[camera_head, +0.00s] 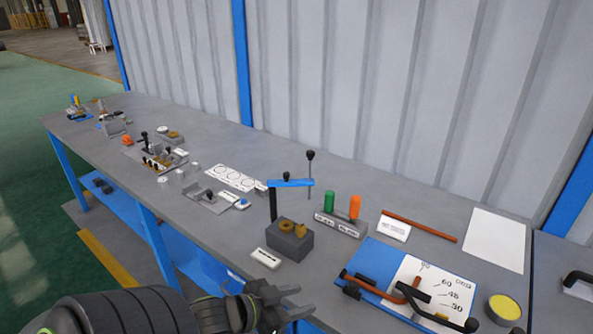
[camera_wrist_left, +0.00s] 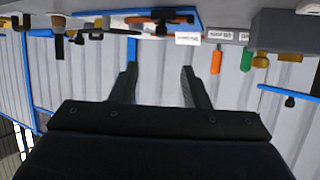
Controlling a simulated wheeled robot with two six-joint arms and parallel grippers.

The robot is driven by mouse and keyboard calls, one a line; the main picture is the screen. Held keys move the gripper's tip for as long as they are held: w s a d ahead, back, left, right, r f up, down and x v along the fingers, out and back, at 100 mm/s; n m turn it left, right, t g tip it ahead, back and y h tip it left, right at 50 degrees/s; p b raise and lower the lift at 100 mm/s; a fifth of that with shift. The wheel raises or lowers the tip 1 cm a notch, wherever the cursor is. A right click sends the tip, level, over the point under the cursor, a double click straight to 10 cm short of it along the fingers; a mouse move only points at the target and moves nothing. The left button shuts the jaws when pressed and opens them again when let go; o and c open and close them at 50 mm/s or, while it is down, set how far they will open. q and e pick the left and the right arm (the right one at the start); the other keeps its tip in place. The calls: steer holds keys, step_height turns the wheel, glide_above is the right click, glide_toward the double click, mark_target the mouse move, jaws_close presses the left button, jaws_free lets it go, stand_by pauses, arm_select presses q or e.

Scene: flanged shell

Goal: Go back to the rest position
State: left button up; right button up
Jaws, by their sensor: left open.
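My left arm comes in from the lower left of the head view. My left gripper (camera_head: 300,299) is in front of the bench's near edge, below the grey block. Its jaws are apart and nothing shows between them. In the left wrist view the two dark fingers (camera_wrist_left: 160,70) are spread and empty, with the wall behind them. That view shows the bench upside down along its top. My right gripper is in neither view.
The long grey bench (camera_head: 350,190) bears a grey block (camera_head: 287,241) with brass-coloured parts, a blue-armed stand (camera_head: 290,183), green (camera_head: 328,201) and orange (camera_head: 355,207) cylinders, and a blue board (camera_head: 375,262) with bent handles. A corrugated wall (camera_head: 400,90) stands behind.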

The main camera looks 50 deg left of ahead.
arm_select(q)
steer(key=shift+f, duration=0.1)
stand_by(0.4)
steer(key=s+d+f+n+g+y, duration=0.2)
steer(key=s+d+f+g+y, duration=0.25)
steer(key=s+f+g, duration=0.6)
step_height(320, 180, down, 25)
steer(key=s+a+h, duration=0.1)
steer(key=a, duration=0.1)
steer(key=s+d+f+g, duration=0.1)
steer(key=s+f, duration=1.3)
steer(key=shift+s+d, duration=0.25)
steer(key=shift+d, duration=0.1)
